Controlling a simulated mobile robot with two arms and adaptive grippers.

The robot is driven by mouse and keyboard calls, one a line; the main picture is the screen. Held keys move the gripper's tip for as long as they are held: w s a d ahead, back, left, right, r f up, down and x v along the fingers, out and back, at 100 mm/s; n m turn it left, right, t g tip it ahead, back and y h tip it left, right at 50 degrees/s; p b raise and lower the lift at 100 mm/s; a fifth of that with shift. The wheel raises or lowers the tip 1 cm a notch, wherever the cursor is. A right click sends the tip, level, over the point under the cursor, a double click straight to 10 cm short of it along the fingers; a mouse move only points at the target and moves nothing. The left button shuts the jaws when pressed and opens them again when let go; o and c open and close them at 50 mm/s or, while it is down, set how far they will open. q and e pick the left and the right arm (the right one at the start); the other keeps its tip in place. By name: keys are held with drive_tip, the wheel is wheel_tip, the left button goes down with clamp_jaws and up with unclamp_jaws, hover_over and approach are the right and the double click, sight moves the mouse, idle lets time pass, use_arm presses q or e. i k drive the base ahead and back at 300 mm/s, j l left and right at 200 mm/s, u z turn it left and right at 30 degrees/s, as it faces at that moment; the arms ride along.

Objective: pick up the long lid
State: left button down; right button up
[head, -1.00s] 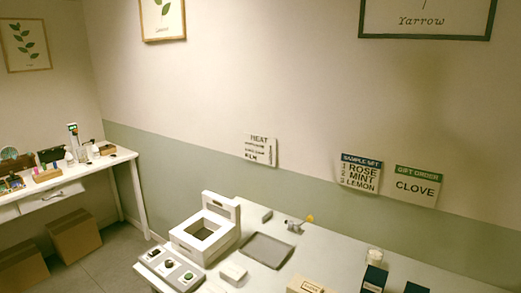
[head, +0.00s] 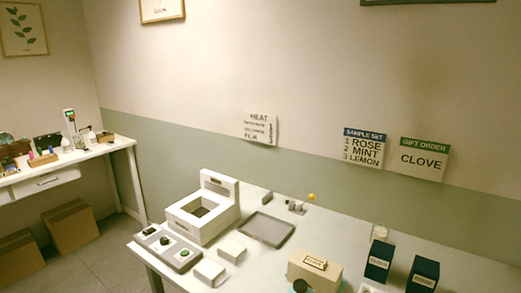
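I cannot make out a long lid for certain in the head view. A beige box (head: 316,271) with a label stands near the front of the table, and a dark round thing (head: 299,286) shows in front of it. Two small white blocks, one at the front (head: 209,270) and one behind it (head: 232,250), lie beside a grey control panel (head: 167,249). Two dark blue labelled boxes (head: 379,259) (head: 423,275) stand to the right. Neither of my grippers is in view.
A white device (head: 202,212) with a square opening stands at the table's left. A shallow grey tray (head: 265,230) lies right of it, with a small yellow-topped item (head: 304,202) behind. A glass jar (head: 380,232) stands behind the blue boxes. Wall signs hang above.

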sight(329, 281)
drive_tip(key=l+u, duration=0.35)
drive_tip(key=k+l+u, duration=0.1)
drive_tip(key=l+u, duration=0.15)
drive_tip(key=u, duration=0.15)
drive_tip(key=k+l+u, duration=0.15)
drive_tip(key=u, duration=0.2)
drive_tip(key=l, duration=0.1)
